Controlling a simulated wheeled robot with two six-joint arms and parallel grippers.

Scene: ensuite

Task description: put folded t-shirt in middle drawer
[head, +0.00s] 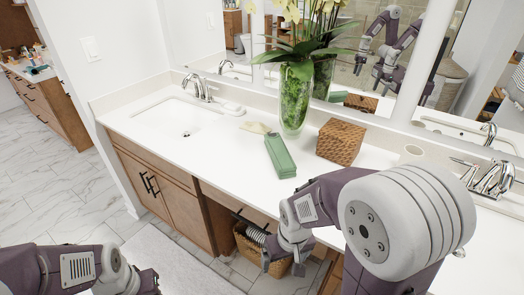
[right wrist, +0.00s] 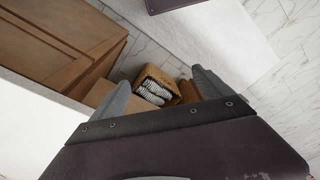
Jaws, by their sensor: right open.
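My right gripper (head: 283,260) is open and empty, low in front of the counter by the basket. Its two fingers also show apart in the right wrist view (right wrist: 163,85). The middle drawer (head: 240,208) is a brown front with a dark handle under the countertop, between the cabinets; it looks shut. No thing is clearly a folded t-shirt. A long green item (head: 280,156) lies on the counter, and striped cloth-like things (head: 257,235) sit in the basket; I cannot tell whether either is the shirt. My left gripper (head: 148,281) is partly cut off at the bottom edge.
The wicker basket (right wrist: 148,76) stands on the floor under the drawer. A pale mat (head: 185,268) covers the floor before the cabinet.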

